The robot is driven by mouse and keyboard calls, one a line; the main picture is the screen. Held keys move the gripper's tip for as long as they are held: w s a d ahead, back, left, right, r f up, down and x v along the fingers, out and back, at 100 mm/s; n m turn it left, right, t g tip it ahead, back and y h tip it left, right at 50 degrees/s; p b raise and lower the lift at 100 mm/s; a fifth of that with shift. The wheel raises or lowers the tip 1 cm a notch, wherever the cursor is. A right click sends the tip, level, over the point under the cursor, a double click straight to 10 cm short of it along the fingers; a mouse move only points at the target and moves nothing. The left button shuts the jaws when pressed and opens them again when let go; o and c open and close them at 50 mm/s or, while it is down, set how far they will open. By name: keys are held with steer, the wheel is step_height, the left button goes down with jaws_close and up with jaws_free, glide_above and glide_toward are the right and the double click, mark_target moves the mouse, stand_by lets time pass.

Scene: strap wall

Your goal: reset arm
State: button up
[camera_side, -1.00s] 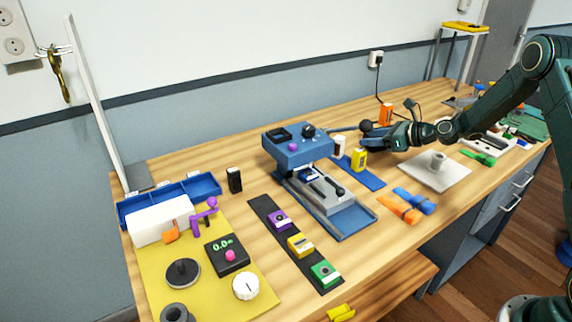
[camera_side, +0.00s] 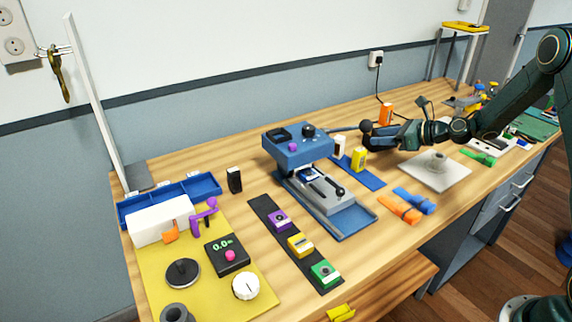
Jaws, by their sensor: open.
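My gripper (camera_side: 378,137) is at the end of my dark green arm, which reaches in from the right. It is low over the bench, just right of the blue machine (camera_side: 298,148) and by the machine's dark lever with a round knob (camera_side: 366,126). Its fingers look dark and small here, and they stand apart with nothing seen between them. Whether a finger touches the knob cannot be told from this side.
A yellow block (camera_side: 358,159) and a white bottle (camera_side: 339,146) stand on a blue mat below my gripper. An orange block (camera_side: 385,115) stands behind. Orange and blue clamps (camera_side: 400,209) lie in front.

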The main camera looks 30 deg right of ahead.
steer(key=s+a+r+n+g+y, duration=0.1)
steer(key=a+r+n+g+y, duration=0.1)
steer(key=a+r+n, duration=0.9)
steer(key=s+a+r+n+g+h, duration=0.1)
steer(key=s+a+r+n+h, duration=0.1)
steer(key=s+a+r+n, duration=0.3)
steer(key=s+n+g+h, duration=0.1)
steer(key=s+n, duration=0.2)
steer(key=s, duration=0.5)
steer(key=s+a+r+n+g+h, duration=0.1)
steer(key=s+a+r+n+h, duration=0.1)
steer(key=s+a+r+n, duration=0.3)
steer(key=s+d+f+n, duration=0.1)
steer(key=s+n, duration=0.1)
steer(key=s, duration=0.4)
steer(key=s+d+f+n+g+h, duration=0.1)
steer(key=s+d+f+n, duration=0.1)
steer(key=s, duration=0.4)
steer(key=s+d+f+n+h, duration=0.1)
steer(key=s+n, duration=0.2)
steer(key=s, duration=0.3)
steer(key=shift+d+f+g, duration=0.15)
steer(key=shift+d+g, duration=0.1)
steer(key=shift+g, duration=0.15)
